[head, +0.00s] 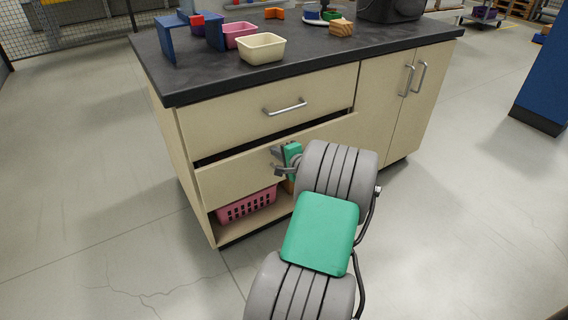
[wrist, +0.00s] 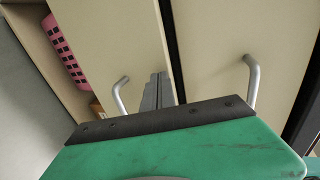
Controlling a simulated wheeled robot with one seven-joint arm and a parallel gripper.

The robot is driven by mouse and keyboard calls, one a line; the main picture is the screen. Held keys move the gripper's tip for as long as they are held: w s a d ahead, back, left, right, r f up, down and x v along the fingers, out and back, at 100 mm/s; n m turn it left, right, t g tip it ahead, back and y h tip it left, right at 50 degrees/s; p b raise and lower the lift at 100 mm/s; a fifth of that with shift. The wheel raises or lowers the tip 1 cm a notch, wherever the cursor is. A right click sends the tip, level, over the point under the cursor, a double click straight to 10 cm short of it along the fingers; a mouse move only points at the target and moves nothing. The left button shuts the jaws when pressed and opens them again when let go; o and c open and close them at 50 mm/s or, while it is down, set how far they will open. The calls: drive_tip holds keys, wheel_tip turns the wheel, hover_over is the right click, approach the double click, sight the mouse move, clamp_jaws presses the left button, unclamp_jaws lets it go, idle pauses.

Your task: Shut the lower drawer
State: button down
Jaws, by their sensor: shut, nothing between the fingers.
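The lower drawer (head: 228,178) has a pale wood front and stands slightly out from the cabinet, with a dark gap along its top edge. Its front (wrist: 110,38) also shows in the wrist view, with its bar handle (wrist: 120,95). My gripper (head: 277,158) is shut and empty, at the lower drawer's front. In the wrist view the shut fingers (wrist: 158,90) point at that front, beside its handle and near its top edge. I cannot tell whether they touch it. My arm hides the right part of the drawer in the head view.
The upper drawer (head: 240,118) looks shut; its handle (head: 285,107) sticks out above my gripper. A pink basket (head: 246,205) stands in the open shelf below. The dark countertop (head: 310,58) holds a cream bin (head: 262,48) and other items. Floor around is clear.

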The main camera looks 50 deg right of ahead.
sight(269, 143)
drive_tip(key=shift+w, duration=0.25)
drive_tip(key=w, duration=0.2)
drive_tip(key=w+d, duration=0.1)
drive_tip(key=w, duration=0.1)
drive_tip(key=shift+d, duration=0.1)
drive_tip(key=shift+d+r, duration=0.15)
drive_tip(key=shift+r, duration=0.15)
drive_tip(key=shift+w, duration=0.1)
drive_tip(key=shift+r, duration=0.1)
